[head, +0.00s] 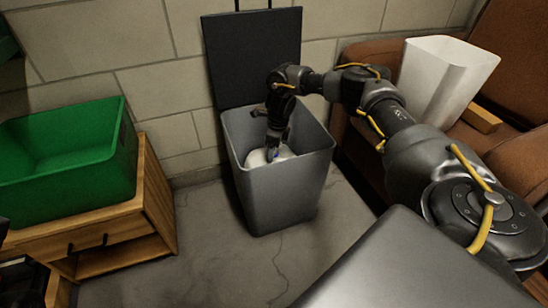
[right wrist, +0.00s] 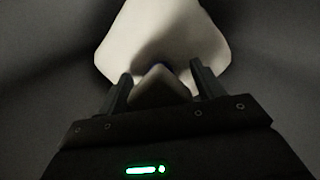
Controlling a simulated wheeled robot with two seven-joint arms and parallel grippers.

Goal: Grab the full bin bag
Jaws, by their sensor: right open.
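A white bin bag (head: 262,157) sits low inside a grey bin (head: 280,197) whose dark lid (head: 252,58) stands open against the wall. My right arm reaches in from the right, and my right gripper (head: 277,150) points down inside the bin at the bag. In the right wrist view the pale bag (right wrist: 165,42) fills the top middle. Its narrow gathered top lies between the two open fingers of the right gripper (right wrist: 160,85). I cannot tell whether the fingers touch it. My left gripper is not in view.
A green crate (head: 65,160) stands on a wooden cabinet (head: 150,205) at the left. A white bin (head: 445,80) and a small tan block (head: 481,118) rest on a brown sofa (head: 520,90) at the right. The bin's walls surround my right gripper. Bare floor (head: 200,250) lies in front.

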